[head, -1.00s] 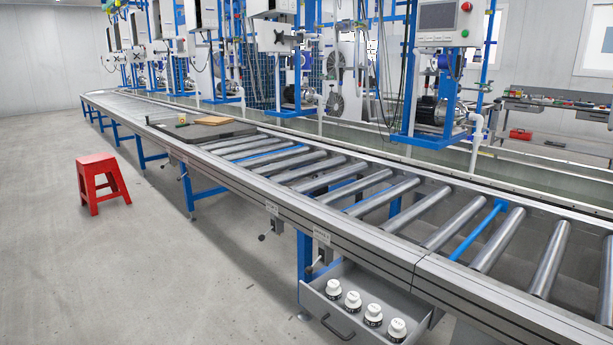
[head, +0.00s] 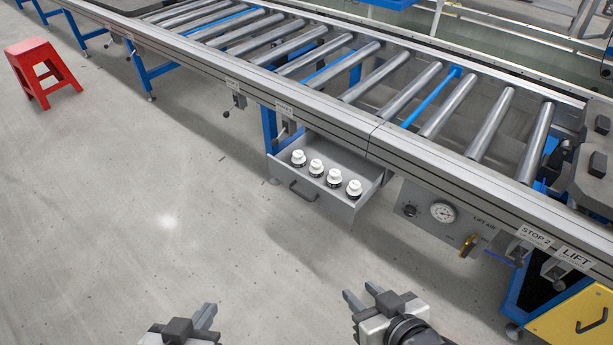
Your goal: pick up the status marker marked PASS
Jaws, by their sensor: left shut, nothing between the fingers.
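Several status markers with white tops and dark bases stand upright in a row in an open grey drawer (head: 346,208) under the conveyor. From left to right they include the leftmost marker (head: 298,158), a second (head: 316,168), a third (head: 334,178) and the rightmost (head: 354,188). Any lettering is too small to read, so I cannot tell which is PASS. My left gripper (head: 204,316) is shut and empty at the bottom edge, well short of the drawer. My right gripper (head: 363,294) looks open and empty, also below the drawer in the picture, apart from it.
The roller conveyor's front rail (head: 330,121) runs above the drawer. A panel with a gauge (head: 442,212) and a brass valve (head: 468,245) is right of it. A yellow cabinet (head: 575,325) stands lower right. A red stool (head: 42,70) is far left. The floor between is clear.

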